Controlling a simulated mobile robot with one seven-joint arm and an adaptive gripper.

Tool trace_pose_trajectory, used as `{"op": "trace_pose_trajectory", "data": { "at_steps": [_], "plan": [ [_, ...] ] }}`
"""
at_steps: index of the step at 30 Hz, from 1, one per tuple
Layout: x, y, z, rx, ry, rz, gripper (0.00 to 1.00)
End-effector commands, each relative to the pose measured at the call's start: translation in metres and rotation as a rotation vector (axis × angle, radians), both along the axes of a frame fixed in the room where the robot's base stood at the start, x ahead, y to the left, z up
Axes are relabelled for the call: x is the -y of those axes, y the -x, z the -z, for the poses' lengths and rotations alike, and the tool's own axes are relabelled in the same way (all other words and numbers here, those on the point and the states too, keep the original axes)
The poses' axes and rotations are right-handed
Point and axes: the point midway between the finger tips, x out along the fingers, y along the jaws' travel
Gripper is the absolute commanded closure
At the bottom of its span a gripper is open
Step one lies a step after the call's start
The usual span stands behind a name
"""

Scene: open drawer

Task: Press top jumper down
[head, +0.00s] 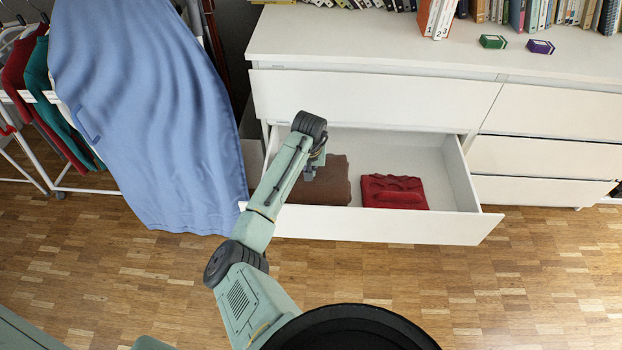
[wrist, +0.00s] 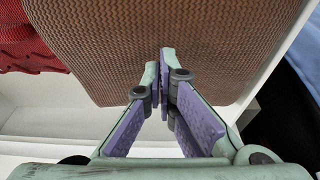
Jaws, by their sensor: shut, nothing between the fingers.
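A folded brown jumper (head: 333,181) lies in the open drawer (head: 390,227), partly behind my arm. Its ribbed knit fills much of the wrist view (wrist: 180,45). A folded red jumper (head: 394,192) lies to its right in the drawer, and its edge shows at the upper left of the wrist view (wrist: 28,40). My gripper (head: 311,172) is over the left part of the drawer, at the brown jumper. In the wrist view its fingertips (wrist: 160,72) are together and empty, in front of the brown knit. I cannot tell whether they touch it.
The white dresser (head: 375,95) has closed drawers (head: 545,156) at the right. Books (head: 437,18), a green box (head: 493,42) and a purple box (head: 540,47) stand on top. A blue cloth (head: 150,110) hangs at the left beside a clothes rack. The drawer's right end is bare.

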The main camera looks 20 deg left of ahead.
Motion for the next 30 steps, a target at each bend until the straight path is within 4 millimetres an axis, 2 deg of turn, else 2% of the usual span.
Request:
{"op": "trace_pose_trajectory", "data": {
  "at_steps": [11,24,25,30],
  "plan": [
    [0.000,0.000,0.002,0.000,0.000,0.000,1.00],
    [0.001,0.001,0.053,-0.003,0.003,0.000,1.00],
    [0.000,0.000,0.047,-0.002,0.001,0.000,1.00],
    [0.001,0.002,0.044,-0.002,0.003,0.000,1.00]
  ]
}}
